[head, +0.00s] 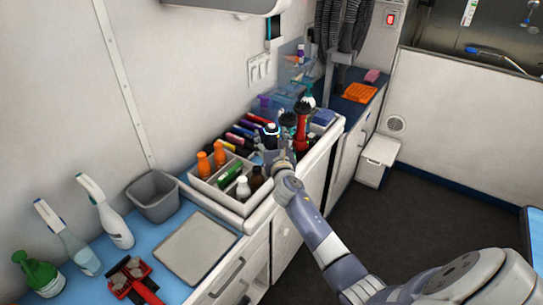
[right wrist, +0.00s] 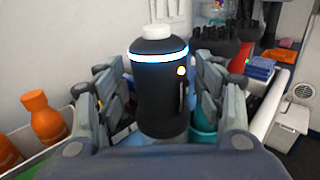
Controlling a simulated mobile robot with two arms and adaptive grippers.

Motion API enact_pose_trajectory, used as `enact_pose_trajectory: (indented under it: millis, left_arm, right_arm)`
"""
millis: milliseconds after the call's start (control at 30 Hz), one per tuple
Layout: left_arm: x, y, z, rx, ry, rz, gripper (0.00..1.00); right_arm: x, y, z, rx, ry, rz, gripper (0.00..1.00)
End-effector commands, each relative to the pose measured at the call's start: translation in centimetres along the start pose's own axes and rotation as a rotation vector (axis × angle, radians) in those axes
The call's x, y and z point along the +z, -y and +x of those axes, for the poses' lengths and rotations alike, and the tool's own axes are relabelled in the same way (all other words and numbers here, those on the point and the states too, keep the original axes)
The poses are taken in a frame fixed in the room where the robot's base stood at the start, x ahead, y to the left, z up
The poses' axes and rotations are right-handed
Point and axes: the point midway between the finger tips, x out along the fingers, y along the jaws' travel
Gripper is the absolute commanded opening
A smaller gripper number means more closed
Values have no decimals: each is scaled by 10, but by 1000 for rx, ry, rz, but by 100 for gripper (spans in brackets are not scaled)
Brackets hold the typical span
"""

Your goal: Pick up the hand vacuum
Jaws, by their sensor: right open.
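A dark upright cylinder with a white cap, a glowing blue-white ring and an orange button, which looks like the hand vacuum (right wrist: 160,85), stands in the middle of the right wrist view. In the head view the hand vacuum (head: 271,130) shows small at the far side of my gripper, its lower part hidden. My right gripper (head: 272,150) is open. In the right wrist view its fingers (right wrist: 155,112) stand on either side of the cylinder, with a gap visible at the left; contact at the right is unclear. My left gripper is not in view.
A white divided tray (head: 228,204) around the spot holds orange bottles (head: 204,164) and other bottles. A black-and-red tool (head: 302,125) stands close to the right. A grey bin (head: 155,196) and spray bottles (head: 115,225) stand at the left. The floor (head: 420,215) at right is clear.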

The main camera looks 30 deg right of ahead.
Motion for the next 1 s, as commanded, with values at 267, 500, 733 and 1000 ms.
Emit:
enact_pose_trajectory:
  millis: [267,500,733,1000]
  left_arm:
    - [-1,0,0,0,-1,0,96]
    - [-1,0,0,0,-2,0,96]
    - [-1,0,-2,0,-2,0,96]
    - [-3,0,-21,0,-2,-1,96]
  right_arm:
    - [0,0,0,0,1,0,42]
    - [3,0,0,1,4,0,15]
    - [6,0,0,0,5,-1,15]
    - [54,1,1,2,11,-4,10]
